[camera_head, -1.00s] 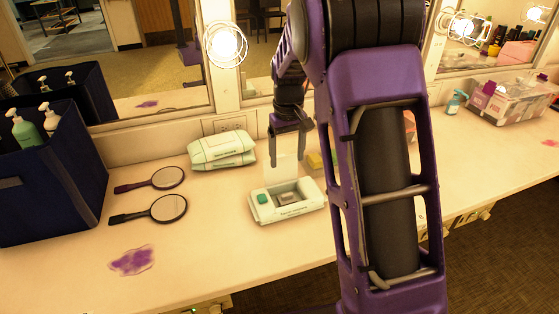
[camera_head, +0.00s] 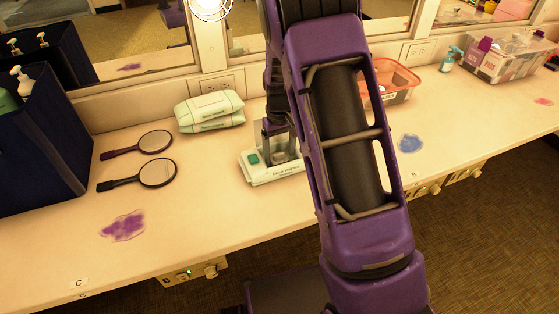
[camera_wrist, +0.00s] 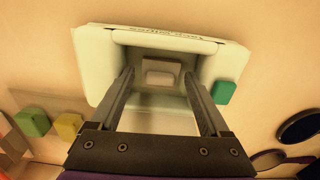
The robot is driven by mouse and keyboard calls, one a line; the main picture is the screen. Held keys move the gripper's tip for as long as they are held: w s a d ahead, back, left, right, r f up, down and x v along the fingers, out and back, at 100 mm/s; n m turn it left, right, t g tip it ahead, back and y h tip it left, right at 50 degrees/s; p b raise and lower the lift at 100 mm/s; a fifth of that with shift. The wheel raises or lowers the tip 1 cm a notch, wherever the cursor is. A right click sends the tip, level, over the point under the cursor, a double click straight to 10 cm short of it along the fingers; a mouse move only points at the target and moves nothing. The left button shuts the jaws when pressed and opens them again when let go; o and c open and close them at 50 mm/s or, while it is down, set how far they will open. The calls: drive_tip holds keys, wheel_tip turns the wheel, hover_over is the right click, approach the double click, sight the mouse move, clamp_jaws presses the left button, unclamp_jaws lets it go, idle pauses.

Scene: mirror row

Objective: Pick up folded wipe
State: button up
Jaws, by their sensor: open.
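A pale dispenser box (camera_head: 259,178) with a teal square on its rim stands on the counter, and it fills the top of the wrist view (camera_wrist: 98,62). A small beige-white folded block, which looks like the folded wipe (camera_wrist: 160,73), lies in the box's recess. My gripper (camera_wrist: 159,78) is open, its two fingers reaching over the recess with one on each side of the wipe. I cannot tell whether they touch it. In the head view my gripper (camera_head: 278,155) is down at the box, partly behind my arm, and the wipe is hidden.
Pale green wipe packs (camera_head: 209,111) lie behind and left of the box. Two hand mirrors (camera_head: 157,172) and a purple stain (camera_head: 122,226) are further left. Green (camera_wrist: 32,121) and yellow (camera_wrist: 68,126) blocks lie near the box. A red basket (camera_head: 394,82) stands right.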

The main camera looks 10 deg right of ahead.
sight(280, 155)
clamp_jaws()
wheel_tip(280, 155, up, 10)
drive_tip(key=p, duration=0.1)
idle(0.8)
drive_tip(key=c, duration=0.8)
unclamp_jaws()
clamp_jaws()
